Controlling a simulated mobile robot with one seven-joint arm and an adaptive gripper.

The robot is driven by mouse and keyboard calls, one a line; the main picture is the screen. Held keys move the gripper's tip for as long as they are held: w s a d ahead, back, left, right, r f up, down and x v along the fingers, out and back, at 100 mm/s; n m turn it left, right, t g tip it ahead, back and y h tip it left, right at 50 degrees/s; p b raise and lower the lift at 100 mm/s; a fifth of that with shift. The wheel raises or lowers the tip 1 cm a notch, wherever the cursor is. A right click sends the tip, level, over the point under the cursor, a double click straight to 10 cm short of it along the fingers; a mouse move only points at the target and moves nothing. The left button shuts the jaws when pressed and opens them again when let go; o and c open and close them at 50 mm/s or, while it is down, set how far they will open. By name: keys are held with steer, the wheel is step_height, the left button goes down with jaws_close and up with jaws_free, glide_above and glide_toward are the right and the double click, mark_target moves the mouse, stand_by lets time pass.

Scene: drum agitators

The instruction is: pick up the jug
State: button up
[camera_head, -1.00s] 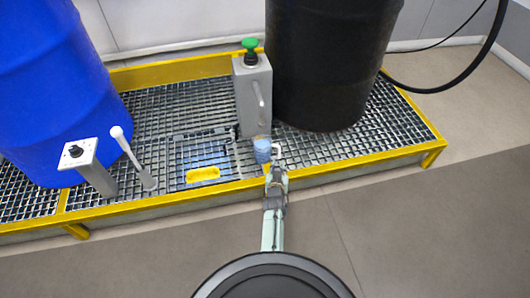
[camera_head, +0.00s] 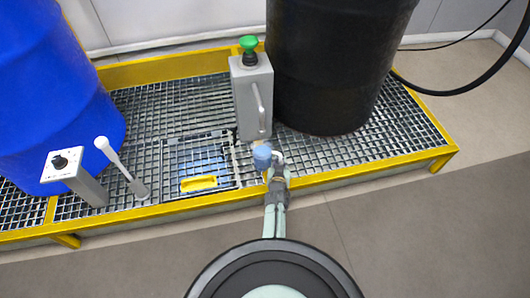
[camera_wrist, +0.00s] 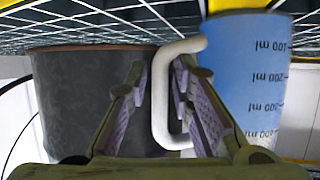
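The jug is a small blue cup with a white handle. In the head view the jug (camera_head: 262,156) is near the front edge of the grated platform, by the grey post. In the wrist view the jug (camera_wrist: 245,85) is at the right, upside down in the picture, with ml marks on its side. My gripper (camera_wrist: 161,72) has one finger on each side of the white handle (camera_wrist: 161,95). A narrow gap shows between the left finger and the handle. The head view shows my gripper (camera_head: 277,172) just right of the jug. Whether the jug's base touches the grating is unclear.
A grey post (camera_head: 252,100) with a green button stands just behind the jug. A black drum (camera_head: 335,70) is behind right, a blue drum (camera_head: 55,95) at left. A lever (camera_head: 120,165) and control box (camera_head: 75,178) stand left. A yellow rim (camera_head: 340,170) edges the platform.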

steer(key=shift+w, duration=0.2)
steer(key=shift+s, duration=0.1)
jaws_close()
stand_by(0.5)
steer(key=shift+r, duration=0.1)
